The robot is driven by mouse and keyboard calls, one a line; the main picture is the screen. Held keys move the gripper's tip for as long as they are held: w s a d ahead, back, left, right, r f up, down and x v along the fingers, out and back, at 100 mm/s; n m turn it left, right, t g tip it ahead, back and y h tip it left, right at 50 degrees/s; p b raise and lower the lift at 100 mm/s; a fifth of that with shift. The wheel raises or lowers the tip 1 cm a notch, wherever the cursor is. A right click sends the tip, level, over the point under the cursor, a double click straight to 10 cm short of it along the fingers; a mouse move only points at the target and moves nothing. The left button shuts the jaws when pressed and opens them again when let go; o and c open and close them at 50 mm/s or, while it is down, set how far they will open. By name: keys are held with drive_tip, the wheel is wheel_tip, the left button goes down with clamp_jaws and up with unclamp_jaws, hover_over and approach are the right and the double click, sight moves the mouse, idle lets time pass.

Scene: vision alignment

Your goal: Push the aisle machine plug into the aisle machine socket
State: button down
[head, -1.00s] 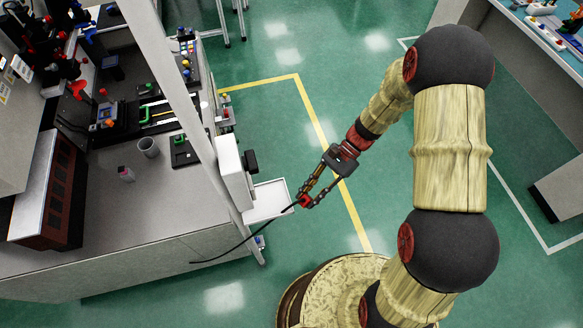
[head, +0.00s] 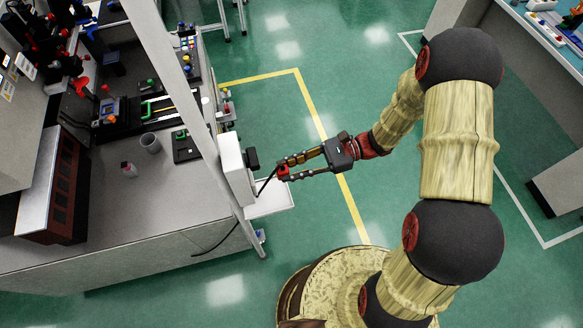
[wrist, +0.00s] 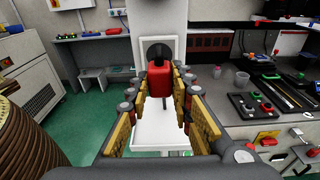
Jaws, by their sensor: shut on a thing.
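The red plug (head: 283,174) is held between the fingertips of my gripper (head: 286,168), with its black cable hanging down to the left. In the wrist view, the red plug (wrist: 159,82) sits between the two fingers of my gripper (wrist: 160,88). The socket (head: 252,159) is a dark piece on the face of the white box (head: 232,165). In the wrist view the dark round socket (wrist: 157,52) lies behind the plug, partly hidden by it. In the head view a small gap shows between plug and socket.
A white tray (head: 272,202) juts out below the socket. A pale upright post (head: 190,105) stands beside the box. The grey workbench (head: 130,215) behind holds a grey cup (head: 150,143) and a small bottle (head: 128,169).

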drive_tip(key=shift+r+x, duration=0.15)
drive_tip(key=shift+x, duration=1.2)
drive_tip(key=shift+r+x, duration=0.15)
drive_tip(key=shift+x, duration=1.15)
drive_tip(key=shift+p, duration=0.4)
idle(0.4)
drive_tip(key=shift+s+a, duration=0.1)
drive_tip(key=shift+a, duration=0.4)
idle(0.4)
drive_tip(key=c, duration=1.5)
unclamp_jaws()
drive_tip(key=v, duration=1.2)
